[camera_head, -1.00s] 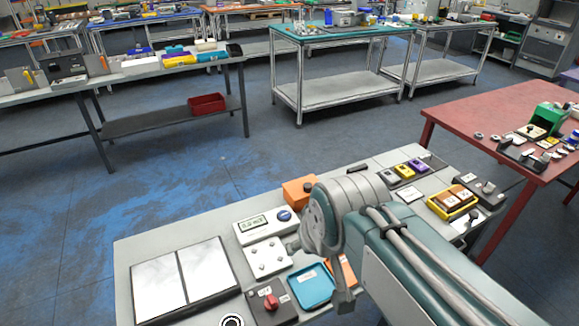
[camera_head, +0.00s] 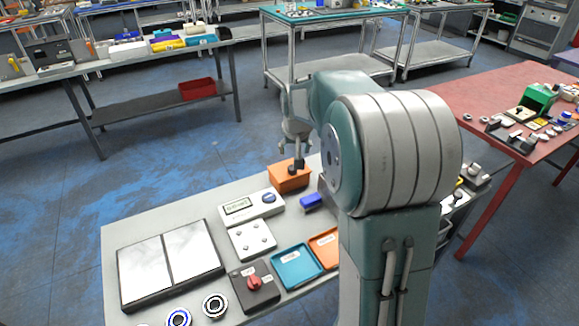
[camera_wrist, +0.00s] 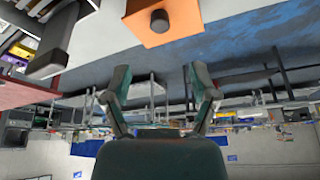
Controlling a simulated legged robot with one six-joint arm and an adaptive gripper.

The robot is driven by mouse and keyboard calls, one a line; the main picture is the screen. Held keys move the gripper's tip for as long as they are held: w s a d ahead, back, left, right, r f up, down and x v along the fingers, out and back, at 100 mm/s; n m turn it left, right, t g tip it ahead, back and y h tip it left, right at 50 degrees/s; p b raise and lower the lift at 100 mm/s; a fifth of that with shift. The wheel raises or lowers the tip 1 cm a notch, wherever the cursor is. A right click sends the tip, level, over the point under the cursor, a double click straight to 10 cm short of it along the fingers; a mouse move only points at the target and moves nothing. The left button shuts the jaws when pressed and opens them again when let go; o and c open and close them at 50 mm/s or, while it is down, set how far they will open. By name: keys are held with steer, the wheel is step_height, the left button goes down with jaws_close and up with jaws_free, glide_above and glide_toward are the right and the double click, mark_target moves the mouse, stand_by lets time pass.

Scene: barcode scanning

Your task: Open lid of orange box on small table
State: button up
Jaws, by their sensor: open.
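The orange box (camera_head: 289,178) stands at the back edge of the small light grey table (camera_head: 170,216). Its lid is shut, with a dark round knob on top. In the wrist view the orange box (camera_wrist: 166,22) is at the top, its knob facing me. My gripper (camera_head: 296,148) is just above and behind the box in the head view, close to the knob. In the wrist view my gripper (camera_wrist: 160,78) has its two fingers spread with nothing between them. The knob lies outside the fingers there.
On the table near the box are a white meter (camera_head: 252,207), a blue item (camera_head: 312,201), a blue tray (camera_head: 297,265) and an orange tray (camera_head: 325,248). My arm hides the table's right part. A red table (camera_head: 500,90) stands to the right.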

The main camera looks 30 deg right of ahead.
steer(key=x, duration=1.1)
jaws_close()
